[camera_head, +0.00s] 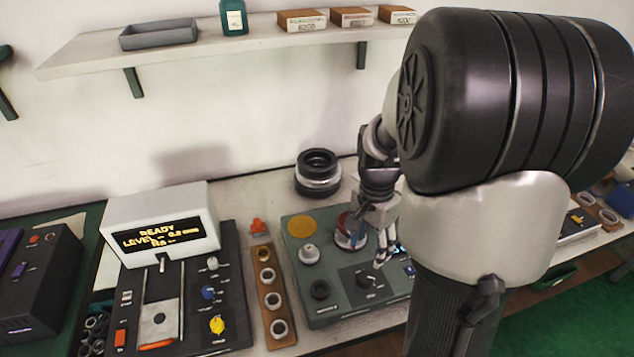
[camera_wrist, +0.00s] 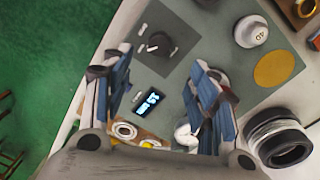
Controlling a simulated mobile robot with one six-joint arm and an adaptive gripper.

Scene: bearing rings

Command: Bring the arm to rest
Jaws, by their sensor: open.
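My arm fills the right of the head view and reaches down over the grey-green instrument (camera_head: 330,312). My gripper (camera_head: 386,258) is above that instrument's right part. In the wrist view the two blue-padded fingers of my gripper (camera_wrist: 160,68) are spread apart with nothing held between them. Below them are the instrument's panel (camera_wrist: 212,50), a lit display (camera_wrist: 151,101) and a black knob (camera_wrist: 158,43). My arm hides part of the bench in the head view.
A wooden strip with several rings (camera_head: 262,256) lies left of the instrument. Black stacked rings (camera_head: 318,172) stand behind it. A tester with a "READY" display (camera_head: 160,235) stands further left. A shelf (camera_head: 215,52) with a tray and boxes spans the wall above.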

